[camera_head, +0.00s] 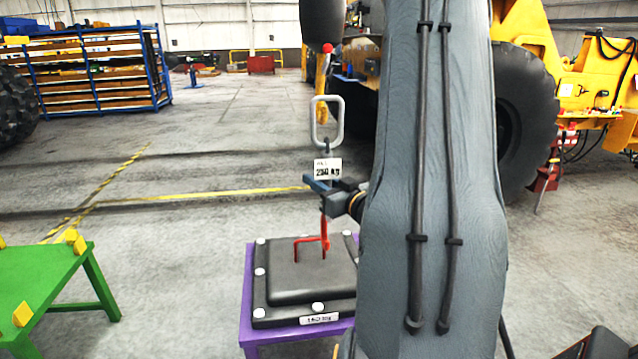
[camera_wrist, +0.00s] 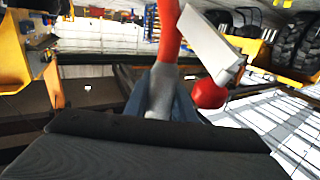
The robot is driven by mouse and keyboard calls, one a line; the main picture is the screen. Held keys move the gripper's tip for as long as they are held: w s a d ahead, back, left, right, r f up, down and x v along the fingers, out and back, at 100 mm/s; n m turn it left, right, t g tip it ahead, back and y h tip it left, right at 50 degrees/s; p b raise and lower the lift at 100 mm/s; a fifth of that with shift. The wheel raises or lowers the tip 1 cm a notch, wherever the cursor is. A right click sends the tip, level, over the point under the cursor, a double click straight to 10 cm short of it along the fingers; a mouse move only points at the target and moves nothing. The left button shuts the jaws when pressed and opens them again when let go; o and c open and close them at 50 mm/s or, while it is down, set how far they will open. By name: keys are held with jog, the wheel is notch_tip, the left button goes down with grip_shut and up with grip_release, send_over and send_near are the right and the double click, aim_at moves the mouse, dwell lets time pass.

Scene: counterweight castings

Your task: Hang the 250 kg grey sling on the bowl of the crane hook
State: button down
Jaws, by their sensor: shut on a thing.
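My gripper (camera_head: 324,190) is shut on the sling, just below its white tag reading 250 kg (camera_head: 328,168). The sling's grey oblong link (camera_head: 340,120) stands upright above the tag. The yellow crane hook (camera_head: 322,82), with a red ball above it, hangs at the link's top; its lower end overlaps the link's opening. I cannot tell whether the link is around the hook or only in line with it. The sling's red lower hook (camera_head: 325,232) hangs below my gripper. In the wrist view, a red part (camera_wrist: 168,30), a grey part (camera_wrist: 160,92) and the pale tag (camera_wrist: 205,42) show.
A dark casting (camera_head: 290,275) with a red handle and a 150 kg-like label lies on a purple table (camera_head: 249,300) below. The red hook overlaps its handle in view. A green table (camera_head: 45,285) stands left. A yellow machine with a large tyre (camera_head: 525,120) is behind my arm.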

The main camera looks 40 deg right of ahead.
jog(key=w+d+f+b, duration=0.4)
jog(key=w, duration=0.2)
jog(key=shift+w+f, duration=0.15)
jog(key=shift+f, duration=0.15)
dwell(1.4)
dwell(0.7)
jog(key=c, duration=1.4)
grip_release()
jog(key=shift+f, duration=0.1)
jog(key=shift+f+b, duration=0.1)
jog(key=shift+b, duration=0.2)
